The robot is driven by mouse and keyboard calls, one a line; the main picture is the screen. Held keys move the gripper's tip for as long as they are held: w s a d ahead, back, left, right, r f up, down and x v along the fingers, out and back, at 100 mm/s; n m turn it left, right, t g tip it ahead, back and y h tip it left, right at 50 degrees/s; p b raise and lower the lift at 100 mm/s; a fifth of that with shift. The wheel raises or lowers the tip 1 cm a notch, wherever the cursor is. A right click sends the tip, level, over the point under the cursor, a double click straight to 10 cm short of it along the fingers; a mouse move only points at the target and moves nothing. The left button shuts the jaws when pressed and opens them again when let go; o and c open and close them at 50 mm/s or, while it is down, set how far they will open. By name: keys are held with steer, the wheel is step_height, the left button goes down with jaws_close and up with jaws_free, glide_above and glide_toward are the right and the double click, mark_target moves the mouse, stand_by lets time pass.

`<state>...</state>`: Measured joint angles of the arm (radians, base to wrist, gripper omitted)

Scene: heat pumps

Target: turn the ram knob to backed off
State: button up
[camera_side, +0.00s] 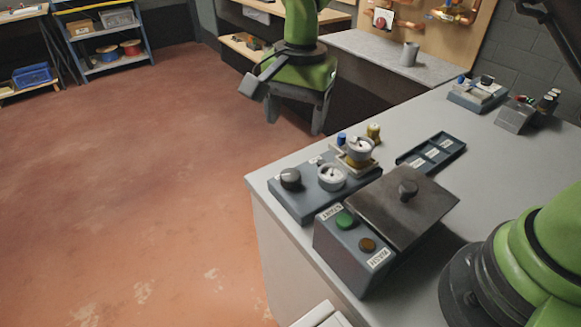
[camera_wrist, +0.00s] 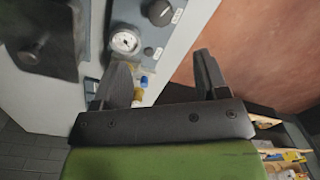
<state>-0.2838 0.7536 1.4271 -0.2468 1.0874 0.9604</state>
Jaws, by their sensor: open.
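A black round knob (camera_side: 290,178) sits on the near left part of a blue-grey panel (camera_side: 298,204), beside a white-faced gauge (camera_side: 332,176). The black knob (camera_wrist: 159,12) also shows at the top of the wrist view, next to a small label too blurred to read; I cannot read its setting. A smaller dark knob (camera_wrist: 149,51) is beside the gauge (camera_wrist: 123,42). My gripper (camera_side: 294,115) is open and empty, above and beyond the panel, clear of the knob. In the wrist view its fingers (camera_wrist: 160,68) are spread wide, with nothing between them.
A grey box with green (camera_side: 345,219) and brown (camera_side: 367,244) buttons and a dark lidded plate (camera_side: 403,207) stand beside the panel. Brass and blue fittings (camera_side: 373,131) stand behind it. A dark labelled tray (camera_side: 431,153) lies to the right.

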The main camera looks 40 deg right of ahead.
mark_target(291, 174)
steer(key=shift+h, duration=0.3)
steer(key=f, duration=1.2)
steer(key=shift+w+a, duration=0.15)
steer(key=shift+a, duration=0.25)
steer(key=shift+r, duration=0.1)
steer(key=shift+c, duration=0.2)
steer(key=c, duration=0.9)
